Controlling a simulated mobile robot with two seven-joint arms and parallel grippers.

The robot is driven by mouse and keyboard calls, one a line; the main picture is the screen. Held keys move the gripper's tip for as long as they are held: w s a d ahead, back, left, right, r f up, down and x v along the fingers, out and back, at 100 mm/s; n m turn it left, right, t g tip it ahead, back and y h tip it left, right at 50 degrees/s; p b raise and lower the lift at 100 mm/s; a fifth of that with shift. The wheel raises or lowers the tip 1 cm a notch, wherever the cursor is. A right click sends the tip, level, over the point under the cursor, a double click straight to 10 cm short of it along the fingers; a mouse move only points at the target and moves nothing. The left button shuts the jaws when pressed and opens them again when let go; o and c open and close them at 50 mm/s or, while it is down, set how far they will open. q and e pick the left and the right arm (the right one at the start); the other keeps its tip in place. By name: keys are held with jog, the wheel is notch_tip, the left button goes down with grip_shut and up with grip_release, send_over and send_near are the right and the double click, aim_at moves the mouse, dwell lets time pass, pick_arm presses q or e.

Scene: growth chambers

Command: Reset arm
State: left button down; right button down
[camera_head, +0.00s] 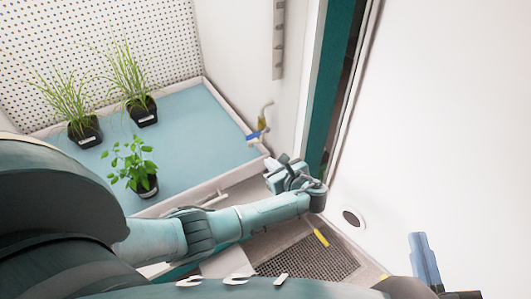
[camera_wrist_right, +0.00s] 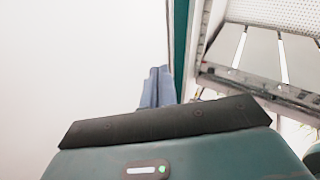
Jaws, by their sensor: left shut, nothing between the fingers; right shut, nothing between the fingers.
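My left arm reaches across the chamber opening from the left in the head view. Its gripper (camera_head: 278,170) is shut and empty, near the front right corner of the blue-floored tray. My right gripper (camera_head: 420,250) shows at the lower right of the head view, in front of the white panel. Its two blue-grey fingers (camera_wrist_right: 155,88) are together in the right wrist view, with nothing between them.
Several potted plants, including a leafy one (camera_head: 133,167) and a grassy one (camera_head: 130,80), stand on the blue-floored tray (camera_head: 195,120). A dark grate (camera_head: 308,258) lies below. The white panel (camera_head: 445,120) fills the right.

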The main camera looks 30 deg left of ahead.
pick_arm(q)
jog(key=shift+s+d+r, duration=0.1)
jog(key=shift+s+d, duration=0.1)
jog(key=shift+d, duration=0.1)
